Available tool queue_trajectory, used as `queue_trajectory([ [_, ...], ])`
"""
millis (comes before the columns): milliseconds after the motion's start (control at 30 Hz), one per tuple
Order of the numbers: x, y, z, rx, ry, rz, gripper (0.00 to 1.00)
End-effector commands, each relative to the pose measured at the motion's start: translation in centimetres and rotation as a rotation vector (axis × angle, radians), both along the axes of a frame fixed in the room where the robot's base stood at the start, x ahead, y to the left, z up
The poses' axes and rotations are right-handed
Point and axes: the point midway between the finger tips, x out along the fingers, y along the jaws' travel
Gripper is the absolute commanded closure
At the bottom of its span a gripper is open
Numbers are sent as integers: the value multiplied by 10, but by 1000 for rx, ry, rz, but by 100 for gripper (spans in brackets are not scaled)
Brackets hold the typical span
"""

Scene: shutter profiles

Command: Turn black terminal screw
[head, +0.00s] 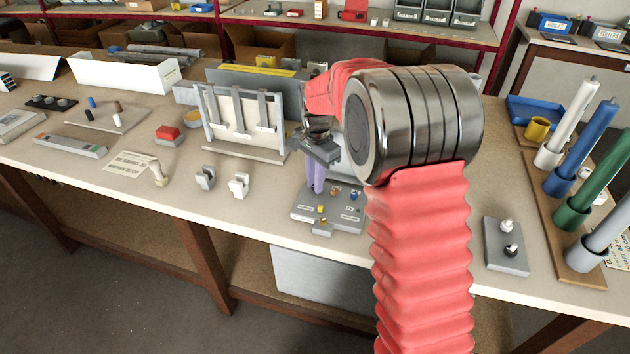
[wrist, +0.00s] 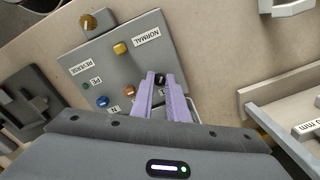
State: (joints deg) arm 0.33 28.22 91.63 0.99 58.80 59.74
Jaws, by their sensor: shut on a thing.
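In the wrist view the board (wrist: 120,70) carries several coloured terminals. The black terminal screw (wrist: 160,78) shows between the tips of my lilac fingers (wrist: 160,82). My gripper is shut on it, and the fingers hide its sides and base. The brown terminal screw (wrist: 131,91) is just left of the fingers. The blue one (wrist: 102,101) and the green one (wrist: 84,86) are farther left.
A white frame rack (head: 245,115) stands behind left of my gripper.

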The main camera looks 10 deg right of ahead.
Motion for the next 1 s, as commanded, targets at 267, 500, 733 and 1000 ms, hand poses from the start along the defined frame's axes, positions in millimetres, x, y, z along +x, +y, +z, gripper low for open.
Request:
queue_trajectory([
  [267, 2, -2, 1, -2, -5, 259, 100],
  [500, 2, -2, 1, -4, -5, 488, 100],
  [733, 2, -2, 1, -4, -5, 706, 100],
  [1000, 3, -2, 1, -4, -6, 963, 100],
])
